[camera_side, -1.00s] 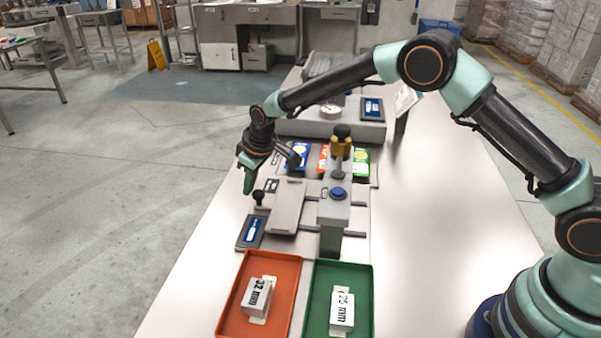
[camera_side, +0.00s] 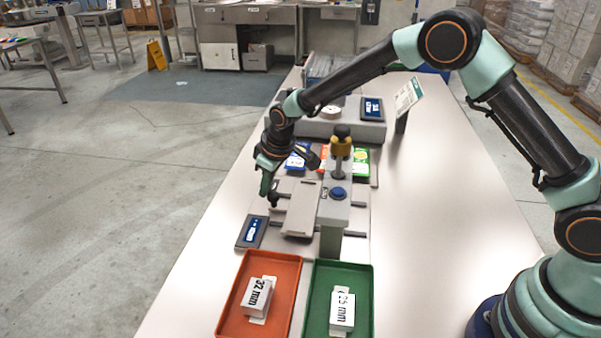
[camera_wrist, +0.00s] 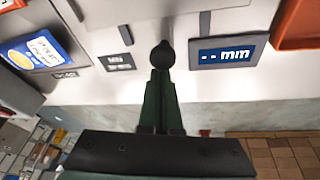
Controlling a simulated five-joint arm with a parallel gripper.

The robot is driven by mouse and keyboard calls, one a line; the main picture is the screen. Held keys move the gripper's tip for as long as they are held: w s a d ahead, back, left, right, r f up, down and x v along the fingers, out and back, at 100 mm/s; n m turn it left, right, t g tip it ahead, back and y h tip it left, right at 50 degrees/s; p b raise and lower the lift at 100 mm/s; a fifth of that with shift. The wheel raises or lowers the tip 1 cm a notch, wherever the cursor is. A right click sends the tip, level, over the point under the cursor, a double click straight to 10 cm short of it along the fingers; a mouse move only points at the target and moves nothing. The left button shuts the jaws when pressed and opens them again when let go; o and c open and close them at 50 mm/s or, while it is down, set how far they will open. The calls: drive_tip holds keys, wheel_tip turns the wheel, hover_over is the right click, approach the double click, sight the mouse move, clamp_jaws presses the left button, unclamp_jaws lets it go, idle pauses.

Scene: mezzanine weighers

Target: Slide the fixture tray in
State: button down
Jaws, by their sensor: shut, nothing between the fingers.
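The fixture tray (camera_side: 301,210) is a flat grey-beige plate on rails, lying against the left side of the gauge post (camera_side: 333,215) in the side view. A black knob (camera_side: 273,199) sticks out from its left side. My gripper (camera_side: 266,190) is shut and empty, at the knob's outer left side. In the wrist view the closed green fingertips (camera_wrist: 160,76) are right at the round black knob (camera_wrist: 162,55). They look to be touching it. Part of the tray is hidden behind the post.
A display (camera_side: 251,232) lies left of the rails; in the wrist view it reads "-- mm" (camera_wrist: 228,54). An orange bin (camera_side: 228,310) and a green bin (camera_side: 365,310) each hold a labelled block. Coloured boxes (camera_side: 362,161) stand behind. The table's left edge is close to my gripper.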

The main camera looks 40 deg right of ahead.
drive_tip(key=shift+w+a, duration=0.5)
drive_tip(key=shift+w, duration=0.3)
drive_tip(key=shift+w+a, duration=0.45)
drive_tip(key=shift+w, duration=0.35)
drive_tip(key=shift+w+r, duration=0.15)
drive_tip(key=shift+r, duration=0.1)
drive_tip(key=v, duration=0.8)
drive_tip(key=shift+d+r, duration=0.25)
drive_tip(key=shift+d, duration=0.15)
drive_tip(key=c, duration=1.4)
unclamp_jaws()
drive_tip(key=shift+r, duration=0.3)
drive_tip(key=o, duration=0.5)
drive_tip(key=shift+s+d+r, duration=0.1)
drive_tip(key=shift+s+r, duration=0.05)
drive_tip(key=shift+s, duration=0.05)
drive_tip(key=o, duration=0.4)
drive_tip(key=shift+r+m+g, duration=0.15)
drive_tip(key=shift+m+g, duration=0.15)
drive_tip(key=shift+m, duration=0.2)
drive_tip(key=shift+c, duration=0.2)
drive_tip(key=f+m+g, duration=0.1)
drive_tip(key=f, duration=0.2)
drive_tip(key=s+f+m+g, duration=0.1)
drive_tip(key=f+m, duration=0.1)
drive_tip(key=f, duration=0.1)
drive_tip(key=s+d+f+m+g+h, duration=0.1)
drive_tip(key=f, duration=0.2)
drive_tip(key=shift+s+d+f+m, duration=0.1)
drive_tip(key=shift+f+m, duration=0.3)
